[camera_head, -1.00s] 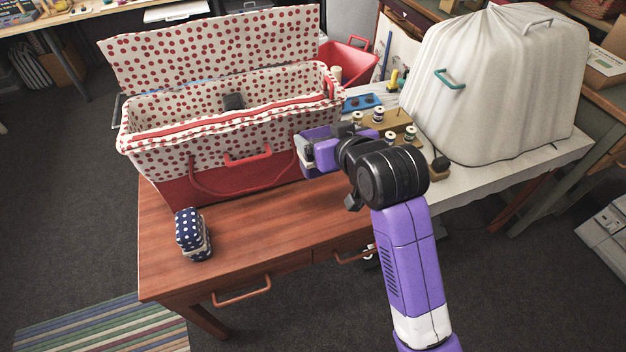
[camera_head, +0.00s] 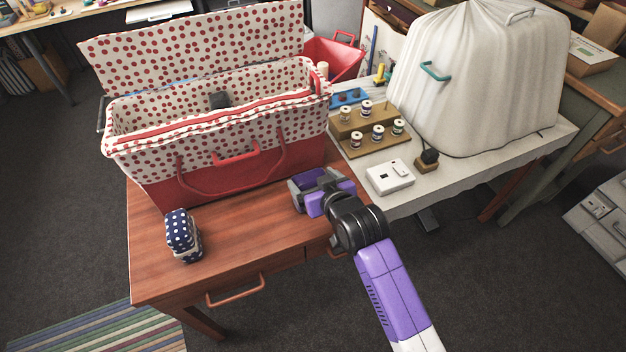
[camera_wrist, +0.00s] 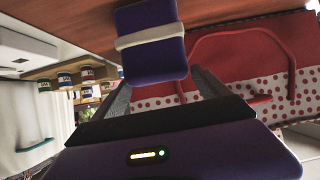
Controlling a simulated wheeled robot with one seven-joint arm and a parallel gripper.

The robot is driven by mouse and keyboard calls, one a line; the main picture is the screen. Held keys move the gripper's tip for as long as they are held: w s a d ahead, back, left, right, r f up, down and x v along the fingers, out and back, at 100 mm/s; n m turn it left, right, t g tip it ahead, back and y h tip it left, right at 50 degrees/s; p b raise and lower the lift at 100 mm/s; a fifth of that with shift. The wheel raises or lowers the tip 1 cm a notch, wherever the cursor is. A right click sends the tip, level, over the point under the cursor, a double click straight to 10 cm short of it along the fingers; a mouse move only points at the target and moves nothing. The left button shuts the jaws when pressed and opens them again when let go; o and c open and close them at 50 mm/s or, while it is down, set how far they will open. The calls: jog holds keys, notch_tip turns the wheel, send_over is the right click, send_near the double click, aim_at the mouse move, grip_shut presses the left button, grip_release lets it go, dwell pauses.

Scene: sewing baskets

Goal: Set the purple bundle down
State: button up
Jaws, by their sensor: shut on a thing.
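The purple bundle, a rounded block with a pale band around it, is at the top middle of the wrist view (camera_wrist: 152,66). My gripper (camera_head: 308,186) is shut on it, with a grey finger on either side. In the head view the bundle (camera_head: 314,176) is partly hidden by my gripper. I cannot tell whether the bundle touches the tabletop.
A navy dotted bundle (camera_head: 181,237) stands on the table's front left. Spools on a wooden stand (camera_head: 368,145), a white box (camera_head: 390,177) and a covered machine (camera_head: 480,85) occupy the pale table at right. The table's front middle is clear.

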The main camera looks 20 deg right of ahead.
jog(key=shift+f, duration=0.15)
jog(key=o, duration=1.8)
jog(key=shift+c, duration=0.2)
jog(key=v, duration=1.2)
jog(key=s+f+t, duration=0.1)
jog(key=s+f, duration=0.2)
jog(key=s, duration=1.3)
jog(key=s+r, duration=0.4)
jog(key=s, duration=0.4)
jog(key=s+r+t, duration=0.1)
jog(key=s+r, duration=0.3)
jog(key=s, duration=0.4)
jog(key=shift+t, duration=0.3)
